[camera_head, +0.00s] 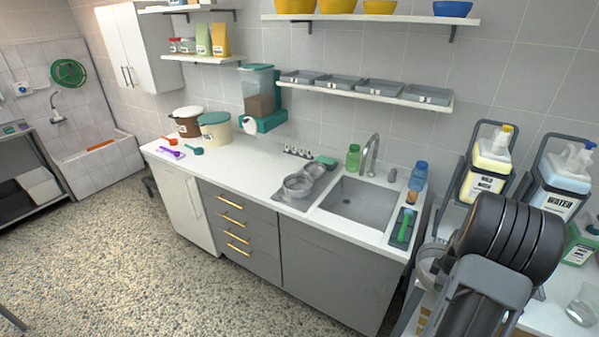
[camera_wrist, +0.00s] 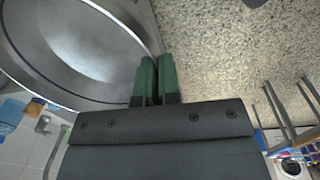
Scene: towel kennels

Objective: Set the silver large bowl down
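The silver large bowl (camera_wrist: 85,45) fills the upper left of the wrist view, with its shiny inside and a dark band near its rim showing. My gripper (camera_wrist: 157,62) has green fingertips close together at the bowl's right rim, and the rim runs in between them. The gripper looks shut on the rim. The bowl appears tilted in the wrist view and floor shows beyond its edge.
Smaller silver bowls (camera_head: 299,185) stand on a drain area beside the sink (camera_head: 360,201). The white counter (camera_head: 235,164) has free room left of them. Bottles in holders (camera_head: 487,165) and a clear vessel (camera_head: 582,306) stand at the right. The floor (camera_head: 130,255) is open.

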